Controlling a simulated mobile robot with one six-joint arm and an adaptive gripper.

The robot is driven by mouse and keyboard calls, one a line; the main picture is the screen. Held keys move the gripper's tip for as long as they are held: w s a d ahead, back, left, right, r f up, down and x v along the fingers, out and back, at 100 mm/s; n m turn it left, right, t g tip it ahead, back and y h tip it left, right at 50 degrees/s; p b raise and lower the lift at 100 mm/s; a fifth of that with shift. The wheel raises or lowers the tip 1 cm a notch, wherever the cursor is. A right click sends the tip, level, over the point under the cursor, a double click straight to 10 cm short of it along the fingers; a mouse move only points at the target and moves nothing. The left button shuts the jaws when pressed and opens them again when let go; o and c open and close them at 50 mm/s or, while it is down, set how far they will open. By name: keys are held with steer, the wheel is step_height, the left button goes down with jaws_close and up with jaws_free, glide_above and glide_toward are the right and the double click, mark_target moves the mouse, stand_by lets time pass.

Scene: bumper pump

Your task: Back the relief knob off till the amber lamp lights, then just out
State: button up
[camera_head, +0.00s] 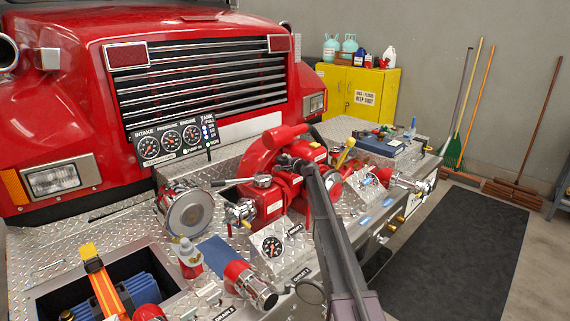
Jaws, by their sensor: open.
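My arm runs up from the bottom right to the red pump (268,203), and my gripper (288,161) is at its far end, against the pump's upper right side. The gripper is small and dark here. It looks open, and I see nothing held in it. I cannot pick out the relief knob for certain; the arm and gripper cover part of the pump. The gauge panel (172,143) stands behind the pump, with three dials and small lamps. Green lamps show at its lower edge; I cannot make out a lit amber lamp.
A dark mat (455,255) covers the floor at right.

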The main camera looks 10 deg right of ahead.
jaws_close()
steer(key=shift+d+y, duration=0.1)
steer(key=shift+y, duration=0.2)
steer(key=shift+w+d+n+g+y, duration=0.15)
steer(key=shift+n+g+y, duration=0.2)
steer(key=shift+n+y, duration=0.25)
steer(key=shift+w+d+n+g+y, duration=0.1)
steer(key=shift+n+g+y, duration=0.25)
steer(key=shift+n+y, duration=0.25)
steer(key=shift+n+g+y, duration=0.5)
steer(key=shift+n+y, duration=0.1)
